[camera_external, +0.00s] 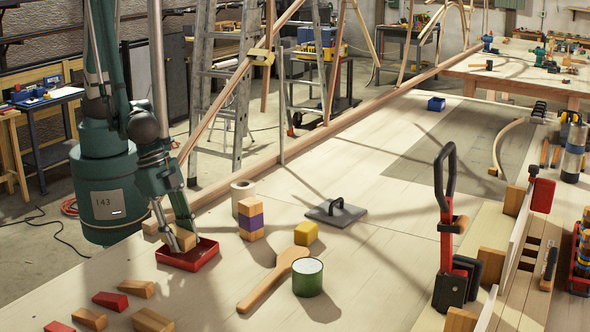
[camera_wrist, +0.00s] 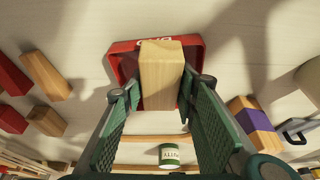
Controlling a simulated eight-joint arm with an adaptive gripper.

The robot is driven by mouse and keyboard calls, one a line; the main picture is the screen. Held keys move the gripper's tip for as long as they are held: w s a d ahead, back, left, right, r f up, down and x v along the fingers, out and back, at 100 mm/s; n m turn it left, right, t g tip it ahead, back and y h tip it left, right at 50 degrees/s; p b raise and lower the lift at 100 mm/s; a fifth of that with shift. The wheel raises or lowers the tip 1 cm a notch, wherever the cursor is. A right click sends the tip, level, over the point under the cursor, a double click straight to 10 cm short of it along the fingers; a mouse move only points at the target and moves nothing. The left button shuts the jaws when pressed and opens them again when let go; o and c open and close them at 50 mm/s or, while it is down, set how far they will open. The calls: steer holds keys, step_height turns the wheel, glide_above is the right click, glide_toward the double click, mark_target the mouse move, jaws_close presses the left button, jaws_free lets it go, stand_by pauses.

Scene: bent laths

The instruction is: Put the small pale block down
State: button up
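The small pale block (camera_wrist: 162,75) is a plain light-wood piece between the fingers of my gripper (camera_wrist: 162,86), in the wrist view. The finger pads lie against its two sides, so my gripper is shut on it. In the external view the block (camera_external: 186,240) shows at my fingertips (camera_external: 172,238), low over the red tray (camera_external: 203,262). The tray also shows behind the block in the wrist view (camera_wrist: 125,68), with part of its pale lettering covered. I cannot tell whether the block's underside touches the tray.
A purple-banded wooden block (camera_external: 251,220), a pale roll (camera_external: 243,192) and a yellow block (camera_external: 305,233) stand to the right. Red blocks (camera_external: 110,300) and wooden blocks (camera_external: 136,289) lie in front.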

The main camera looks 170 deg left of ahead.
steer(key=shift+o, duration=1.3)
steer(key=shift+r, duration=0.2)
steer(key=shift+r+p, duration=0.55)
steer(key=shift+p, duration=0.25)
steer(key=v, duration=1.1)
steer(key=shift+r, duration=0.35)
steer(key=shift+s+d, duration=0.1)
